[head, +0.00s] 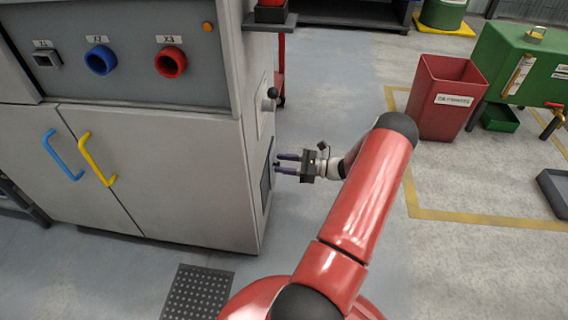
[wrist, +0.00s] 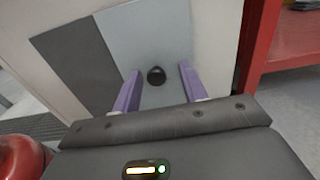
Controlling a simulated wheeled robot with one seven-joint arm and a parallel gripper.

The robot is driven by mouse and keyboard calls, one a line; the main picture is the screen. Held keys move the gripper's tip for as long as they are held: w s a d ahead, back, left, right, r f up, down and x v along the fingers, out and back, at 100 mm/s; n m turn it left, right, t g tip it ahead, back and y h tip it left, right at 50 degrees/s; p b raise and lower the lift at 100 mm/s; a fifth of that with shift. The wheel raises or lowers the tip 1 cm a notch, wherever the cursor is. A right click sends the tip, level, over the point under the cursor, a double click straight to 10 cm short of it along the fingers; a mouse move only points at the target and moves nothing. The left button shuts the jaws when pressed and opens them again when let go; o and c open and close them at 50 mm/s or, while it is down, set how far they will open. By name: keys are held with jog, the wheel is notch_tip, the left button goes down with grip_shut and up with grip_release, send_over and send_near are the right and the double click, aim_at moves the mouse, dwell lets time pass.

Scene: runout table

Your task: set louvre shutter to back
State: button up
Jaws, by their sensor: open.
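The louvre shutter appears to be the light grey plate (wrist: 130,40) with a round black knob (wrist: 156,75), seen in the wrist view. A dark grey panel (wrist: 75,62) lies beside it on the left. In the head view this fitting shows only edge-on as a dark strip (head: 265,183) low on the cabinet's side. My gripper (head: 278,164) points at it from the right. In the wrist view my gripper (wrist: 159,78) is open, with its purple fingers on either side of the knob and gaps showing. I cannot tell how deep the knob sits between them.
The grey cabinet (head: 180,175) has a black-knobbed lever (head: 272,93) above the fitting. A red stand (wrist: 285,35) is at the right in the wrist view. A red bin (head: 440,115) and green tank (head: 520,65) stand farther right. The floor between is clear.

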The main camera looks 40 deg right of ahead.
jog(key=v, duration=0.7)
jog(key=shift+s+d, duration=0.2)
jog(key=shift+s+d, duration=0.1)
